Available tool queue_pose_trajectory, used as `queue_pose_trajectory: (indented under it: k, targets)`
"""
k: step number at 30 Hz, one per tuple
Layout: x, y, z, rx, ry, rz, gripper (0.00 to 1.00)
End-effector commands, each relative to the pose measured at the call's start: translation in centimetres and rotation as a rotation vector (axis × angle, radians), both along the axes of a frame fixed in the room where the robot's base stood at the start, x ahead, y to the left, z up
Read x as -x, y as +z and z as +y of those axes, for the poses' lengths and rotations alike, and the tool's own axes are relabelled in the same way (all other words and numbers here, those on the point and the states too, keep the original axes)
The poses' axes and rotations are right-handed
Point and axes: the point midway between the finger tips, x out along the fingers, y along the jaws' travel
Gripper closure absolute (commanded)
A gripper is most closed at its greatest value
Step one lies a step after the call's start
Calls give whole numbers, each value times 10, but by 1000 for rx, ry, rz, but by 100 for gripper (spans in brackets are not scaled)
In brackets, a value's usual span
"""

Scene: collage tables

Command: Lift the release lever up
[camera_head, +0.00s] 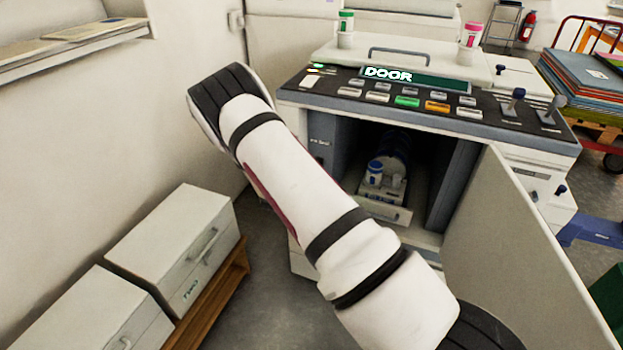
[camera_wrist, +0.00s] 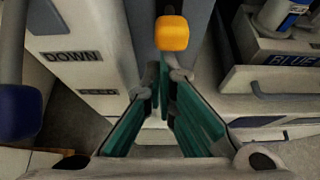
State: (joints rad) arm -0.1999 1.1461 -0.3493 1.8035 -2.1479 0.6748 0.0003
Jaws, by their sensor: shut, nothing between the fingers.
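A lever with an orange-yellow knob (camera_wrist: 171,32) shows at the top middle of the wrist view, on a grey upright part. My gripper (camera_wrist: 166,76) is shut and empty, its teal-padded fingers just below the knob in the picture. I cannot tell whether the fingertips touch the lever. In the head view my arm crosses the middle, the gripper does not show, and I cannot make out the orange-yellow knob. The machine (camera_head: 440,120) stands open at the front, with "DOOR" on its display (camera_head: 415,78).
A dark blue knob (camera_wrist: 20,112) is at the left of the wrist view, near a "DOWN" label (camera_wrist: 72,56). A unit labelled "BLUE" (camera_wrist: 288,59) is at the right. In the head view the open door panel (camera_head: 520,250) blocks the right; drawer boxes (camera_head: 170,245) stand left.

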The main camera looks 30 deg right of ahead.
Motion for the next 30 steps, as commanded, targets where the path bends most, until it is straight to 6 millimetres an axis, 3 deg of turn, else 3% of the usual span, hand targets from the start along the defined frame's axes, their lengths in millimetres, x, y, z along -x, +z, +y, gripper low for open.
queue_pose_trajectory:
  k: [4,11,30]
  targets:
    - [1,14,0,-88,-3,62,100]
    - [1,8,1,-84,0,65,100]
    - [0,25,0,-80,0,62,100]
